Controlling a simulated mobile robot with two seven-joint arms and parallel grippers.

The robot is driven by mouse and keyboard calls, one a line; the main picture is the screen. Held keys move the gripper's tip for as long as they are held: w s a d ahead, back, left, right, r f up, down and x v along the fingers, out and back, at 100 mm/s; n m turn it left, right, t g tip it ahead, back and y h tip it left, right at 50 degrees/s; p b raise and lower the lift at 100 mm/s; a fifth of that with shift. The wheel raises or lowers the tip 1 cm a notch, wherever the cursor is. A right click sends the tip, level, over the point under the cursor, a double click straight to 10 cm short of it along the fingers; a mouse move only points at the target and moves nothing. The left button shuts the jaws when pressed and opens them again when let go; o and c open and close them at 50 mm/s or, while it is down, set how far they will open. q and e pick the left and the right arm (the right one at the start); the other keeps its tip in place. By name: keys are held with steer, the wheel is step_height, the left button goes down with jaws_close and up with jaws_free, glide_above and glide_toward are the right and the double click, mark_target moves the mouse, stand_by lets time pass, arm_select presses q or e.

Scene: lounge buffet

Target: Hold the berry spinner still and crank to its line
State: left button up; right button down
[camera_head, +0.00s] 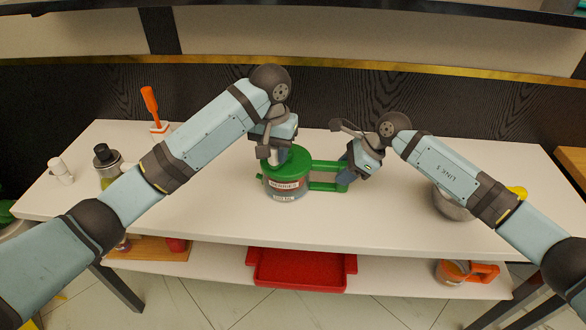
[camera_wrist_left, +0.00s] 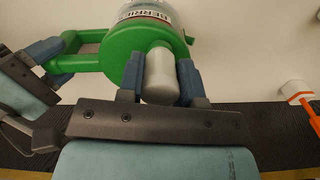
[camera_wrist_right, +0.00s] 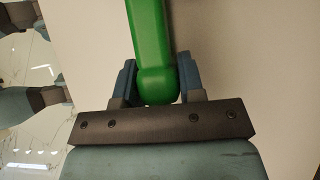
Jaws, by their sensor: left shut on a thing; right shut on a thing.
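The berry spinner is a clear tub (camera_head: 287,187) with a "BERRIES" label and a green lid (camera_head: 292,156), upright on the white counter. A green handle frame (camera_head: 325,187) sticks out from its right side. My left gripper (camera_head: 272,153) is above the lid, shut on the grey crank knob (camera_wrist_left: 160,72), which stands between its blue fingers in the left wrist view. My right gripper (camera_head: 345,176) is shut on the green handle, whose bar (camera_wrist_right: 150,45) runs between its fingers in the right wrist view. I cannot make out the line.
A dark-topped jar (camera_head: 106,160), a white shaker (camera_head: 61,171) and an orange-handled tool (camera_head: 150,105) stand on the left. A grey bowl (camera_head: 450,205) is partly behind my right arm. A red tray (camera_head: 300,268) and an orange-handled container (camera_head: 466,272) sit on the lower shelf.

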arm_select(q)
steer(key=o, duration=0.9)
steer(key=shift+w+a+m, duration=0.1)
steer(key=shift+w+m, duration=0.05)
steer(key=shift+m, duration=0.25)
step_height(320, 180, up, 12)
steer(key=shift+r, duration=0.1)
